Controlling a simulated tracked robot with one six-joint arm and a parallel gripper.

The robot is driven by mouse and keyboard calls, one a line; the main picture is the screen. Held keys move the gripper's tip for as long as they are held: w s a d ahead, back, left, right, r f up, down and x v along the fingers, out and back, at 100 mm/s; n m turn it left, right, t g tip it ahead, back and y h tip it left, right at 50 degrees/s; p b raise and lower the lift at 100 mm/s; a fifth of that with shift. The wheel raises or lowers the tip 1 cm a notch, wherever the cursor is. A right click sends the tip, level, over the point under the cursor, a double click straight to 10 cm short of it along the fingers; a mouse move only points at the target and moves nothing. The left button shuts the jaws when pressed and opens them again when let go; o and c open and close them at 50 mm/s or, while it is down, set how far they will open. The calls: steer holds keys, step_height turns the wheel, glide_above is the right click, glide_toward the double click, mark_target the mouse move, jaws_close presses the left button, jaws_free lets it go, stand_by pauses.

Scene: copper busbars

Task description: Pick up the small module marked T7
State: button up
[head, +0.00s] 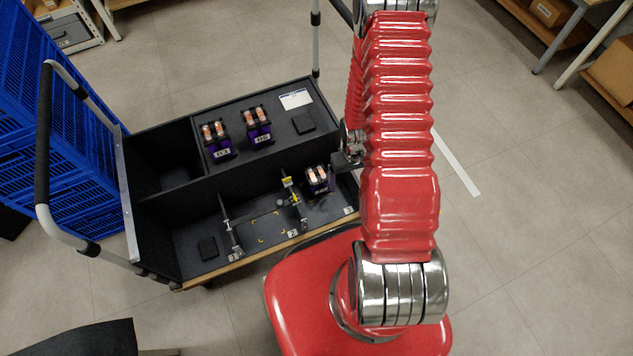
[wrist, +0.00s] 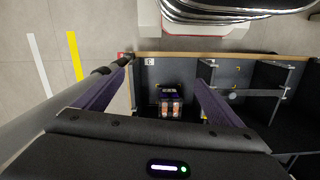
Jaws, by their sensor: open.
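A small dark purple module with copper-coloured tops (head: 318,181) stands in the right part of the cart's front compartment. Its label is too small to read as T7. In the wrist view this module (wrist: 170,100) shows between the two fingers, farther off than the fingertips. My gripper (wrist: 163,76) is open, with nothing held. In the head view my gripper (head: 347,158) is up and to the right of the module, partly hidden by my red arm. Two similar modules, a left one (head: 217,140) and a right one (head: 257,126), stand in the back compartment; their labels are hard to read.
The black cart (head: 165,130) has divider walls and a wooden front edge. Upright metal brackets, one (head: 231,230) and a yellow-marked one (head: 291,190), stand left of the front module. A white card (head: 296,99) and black pads (head: 208,248) lie inside. Blue crates (head: 60,110) stand left.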

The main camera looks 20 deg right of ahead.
steer(key=s+a+f+t, duration=0.1)
steer(key=s+f+t, duration=0.15)
steer(key=f, duration=1.35)
steer(key=n+t, duration=0.2)
steer(key=t, duration=1)
glide_toward(317, 176)
steer(key=v, duration=0.3)
steer(key=shift+w, duration=0.15)
steer(key=shift+x, duration=4.3)
